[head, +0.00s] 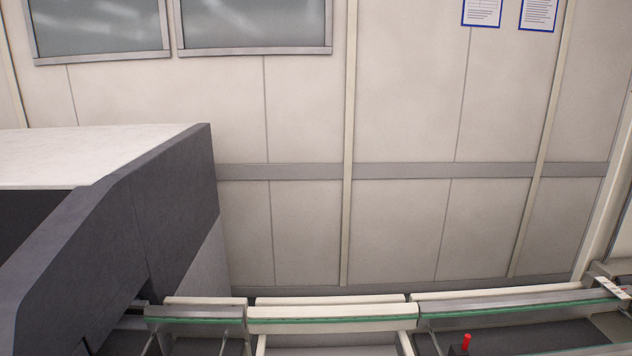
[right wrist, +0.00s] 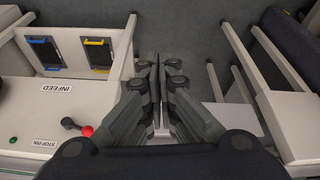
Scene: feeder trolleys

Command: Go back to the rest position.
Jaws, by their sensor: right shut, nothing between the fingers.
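My right gripper (right wrist: 154,78) shows in the right wrist view with its dark fingers together and nothing between them. It points over the grey floor, between a white trolley on the left and a pale frame on the right. No gripper shows in the head view, so my left gripper is out of sight.
The infeed trolley (right wrist: 30,108) carries a red-knobbed lever (right wrist: 87,131) and two dark pads with blue and yellow edges. A pale frame (right wrist: 288,122) stands right. In the head view, a dark-sided cabinet (head: 175,190) stands left and green-edged rails (head: 330,320) run along the bottom.

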